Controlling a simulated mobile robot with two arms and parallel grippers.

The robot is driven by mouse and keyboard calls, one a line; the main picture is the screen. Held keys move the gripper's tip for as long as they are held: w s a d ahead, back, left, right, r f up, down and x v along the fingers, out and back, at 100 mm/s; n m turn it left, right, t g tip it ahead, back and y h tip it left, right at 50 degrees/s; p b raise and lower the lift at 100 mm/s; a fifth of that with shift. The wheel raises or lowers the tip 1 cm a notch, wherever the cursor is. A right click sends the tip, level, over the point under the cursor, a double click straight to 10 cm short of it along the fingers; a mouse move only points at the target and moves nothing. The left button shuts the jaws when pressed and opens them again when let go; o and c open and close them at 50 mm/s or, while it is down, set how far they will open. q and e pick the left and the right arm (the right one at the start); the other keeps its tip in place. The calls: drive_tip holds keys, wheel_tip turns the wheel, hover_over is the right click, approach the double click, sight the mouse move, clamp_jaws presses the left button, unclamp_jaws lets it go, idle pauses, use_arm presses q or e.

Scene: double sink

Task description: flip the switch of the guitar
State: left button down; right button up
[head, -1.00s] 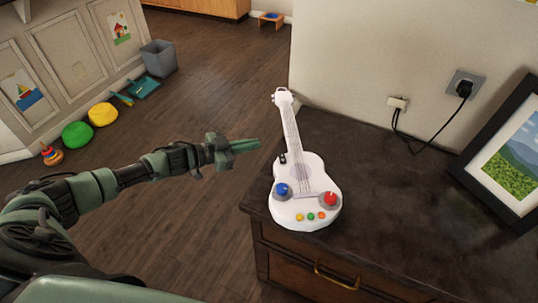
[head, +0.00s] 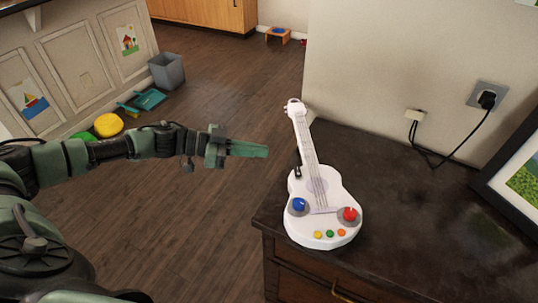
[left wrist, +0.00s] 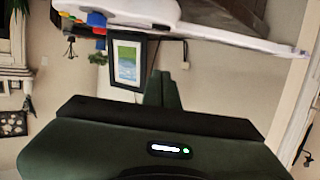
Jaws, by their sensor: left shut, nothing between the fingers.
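The white toy guitar (head: 318,205) lies face up on the dark cabinet top, its neck pointing away. A small black switch (head: 297,165) sits at the left edge of its body, near the neck. A blue knob (head: 299,204), a red knob (head: 350,214) and small coloured buttons are on its lower face. My left gripper (head: 264,151) is shut and empty, left of the switch and apart from it, pointing right. In the left wrist view the guitar (left wrist: 125,9) shows upside down along the top, beyond the shut fingers (left wrist: 161,76). My right gripper is not in view.
The dark cabinet top (head: 420,230) is clear right of the guitar, up to a framed picture (head: 515,175). A wall socket with a black plug (head: 487,98) and cable is behind. Open floor lies left, with a grey bin (head: 167,70) and toys farther off.

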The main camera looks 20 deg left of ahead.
use_arm(q)
drive_tip(key=w+d+f, duration=0.1)
drive_tip(key=d, duration=0.1)
drive_tip(key=w+d+f, duration=0.1)
drive_tip(key=d+f, duration=0.1)
drive_tip(key=d, duration=0.1)
drive_tip(key=w+d+f, duration=0.2)
drive_tip(key=shift+w+d+p, duration=0.1)
drive_tip(key=shift+d+p, duration=0.1)
drive_tip(key=shift+p, duration=0.1)
drive_tip(key=shift+f, duration=0.6)
drive_tip(key=shift+a, duration=0.1)
drive_tip(key=shift+f, duration=0.15)
drive_tip(key=shift+r+p, duration=0.45)
drive_tip(key=shift+p, duration=0.15)
drive_tip(key=s+a+r+p, duration=0.2)
drive_tip(key=a+r, duration=0.3)
drive_tip(key=a, duration=0.4)
drive_tip(key=shift+s+r, duration=0.25)
drive_tip(key=shift+s, duration=0.65)
